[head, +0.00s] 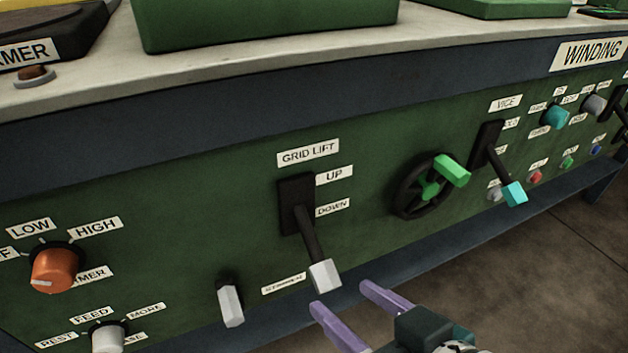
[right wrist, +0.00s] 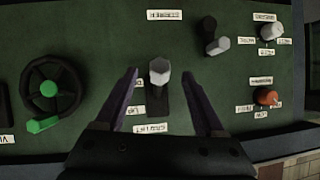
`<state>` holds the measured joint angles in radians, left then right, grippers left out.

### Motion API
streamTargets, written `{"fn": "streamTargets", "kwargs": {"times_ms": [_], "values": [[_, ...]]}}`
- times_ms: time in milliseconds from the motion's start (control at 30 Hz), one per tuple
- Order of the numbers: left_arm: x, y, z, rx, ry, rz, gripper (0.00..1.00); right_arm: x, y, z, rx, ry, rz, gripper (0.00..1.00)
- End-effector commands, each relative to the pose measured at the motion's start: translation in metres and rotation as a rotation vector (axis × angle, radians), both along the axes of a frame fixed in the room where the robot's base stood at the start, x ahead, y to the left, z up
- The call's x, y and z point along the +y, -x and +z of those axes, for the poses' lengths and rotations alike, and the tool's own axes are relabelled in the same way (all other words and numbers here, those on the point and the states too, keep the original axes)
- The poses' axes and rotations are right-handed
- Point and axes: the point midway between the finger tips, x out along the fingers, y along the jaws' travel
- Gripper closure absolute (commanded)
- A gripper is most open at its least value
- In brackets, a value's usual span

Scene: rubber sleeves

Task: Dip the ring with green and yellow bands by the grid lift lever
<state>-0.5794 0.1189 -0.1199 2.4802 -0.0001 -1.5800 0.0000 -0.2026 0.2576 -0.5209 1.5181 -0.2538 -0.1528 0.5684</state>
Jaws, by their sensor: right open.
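The grid lift lever (head: 310,238) stands on the green front panel, under its GRID LIFT label. It has a black stem and a light grey hexagonal knob (head: 324,275), and slants down and outward. My right gripper (head: 340,297) is open, just below and right of the knob in the head view. In the right wrist view the lever's knob (right wrist: 159,70) appears between the two spread purple fingers (right wrist: 160,75); no contact is visible. The ring with green and yellow bands is not seen in either view. My left gripper is not in view.
A black handwheel with a green handle (head: 452,170) and a cyan-tipped lever (head: 514,193) sit to the right. A grey-tipped lever (head: 230,304) and an orange knob (head: 55,268) are to the left. Green blocks stand on the pale top (head: 420,40). Floor is clear at lower right.

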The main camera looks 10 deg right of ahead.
Motion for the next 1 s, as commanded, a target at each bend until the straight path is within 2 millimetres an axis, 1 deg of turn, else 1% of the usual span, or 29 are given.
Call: {"fn": "streamTargets", "kwargs": {"times_ms": [33,100,200,300,1000], "values": [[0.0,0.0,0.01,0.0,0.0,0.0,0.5,-0.004,0.009,0.009,0.002,0.0,0.0,0.29],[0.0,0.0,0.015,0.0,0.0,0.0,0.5,-0.009,0.019,0.014,0.003,0.001,0.0,0.29],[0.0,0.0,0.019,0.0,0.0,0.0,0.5,-0.014,0.028,0.019,0.001,0.0,-0.001,0.29],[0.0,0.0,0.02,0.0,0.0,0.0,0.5,-0.016,0.033,0.021,0.0,0.0,0.0,0.29],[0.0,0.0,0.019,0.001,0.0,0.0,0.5,-0.017,0.034,0.02,0.0,0.0,0.0,0.29]]}}
